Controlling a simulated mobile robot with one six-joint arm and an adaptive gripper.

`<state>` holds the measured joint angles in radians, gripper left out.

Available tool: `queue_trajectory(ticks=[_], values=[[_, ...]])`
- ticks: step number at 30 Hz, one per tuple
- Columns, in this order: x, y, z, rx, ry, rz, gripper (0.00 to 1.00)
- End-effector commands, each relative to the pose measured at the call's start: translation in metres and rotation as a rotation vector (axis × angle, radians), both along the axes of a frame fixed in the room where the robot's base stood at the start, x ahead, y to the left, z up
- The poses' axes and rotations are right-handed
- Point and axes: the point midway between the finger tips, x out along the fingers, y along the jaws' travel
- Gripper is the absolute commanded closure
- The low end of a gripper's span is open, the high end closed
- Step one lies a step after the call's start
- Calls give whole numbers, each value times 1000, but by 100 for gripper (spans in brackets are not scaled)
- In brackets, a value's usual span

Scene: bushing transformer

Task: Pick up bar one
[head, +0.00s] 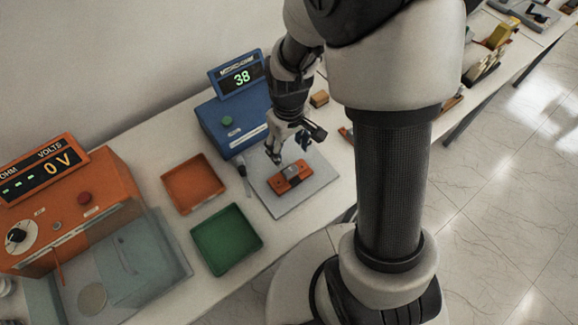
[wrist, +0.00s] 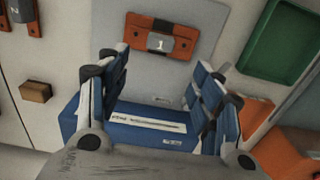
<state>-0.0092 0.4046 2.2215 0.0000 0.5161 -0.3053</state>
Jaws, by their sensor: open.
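Bar one (head: 290,177) is an orange bar with a dark grey middle, lying on a light grey plate (head: 318,188) on the table. In the wrist view, bar one (wrist: 137,37) carries a white "1" on its middle and lies near the top, beyond the fingertips. My gripper (head: 288,148) is open and empty above the plate, apart from the bar and a little behind it in the head view. In the wrist view the fingers of my gripper (wrist: 162,68) are spread wide, with the blue meter's edge showing between them.
A blue meter (head: 216,117) reading 38 stands behind the plate. An orange tray (head: 193,183) and a green tray (head: 227,238) lie to its left, and a dark, thin tool (head: 243,178) lies between. An orange volts box (head: 75,190) is at far left. A small brown block (head: 319,99) is behind.

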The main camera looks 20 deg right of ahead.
Motion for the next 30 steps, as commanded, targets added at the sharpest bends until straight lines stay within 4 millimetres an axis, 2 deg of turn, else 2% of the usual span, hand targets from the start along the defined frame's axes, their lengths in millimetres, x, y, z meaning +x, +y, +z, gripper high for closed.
queue_trajectory(ticks=[1, 6, 14, 21, 25, 30], values=[[-1, 0, -15, 0, 5, 0, 40], [-1, 0, -44, 0, 2, -1, 40], [-2, -1, -61, 0, 1, -1, 40], [-7, -3, -97, 0, 2, -1, 40], [-7, -3, -107, 0, 0, -1, 40], [-6, -3, -107, 0, -1, -1, 40]])
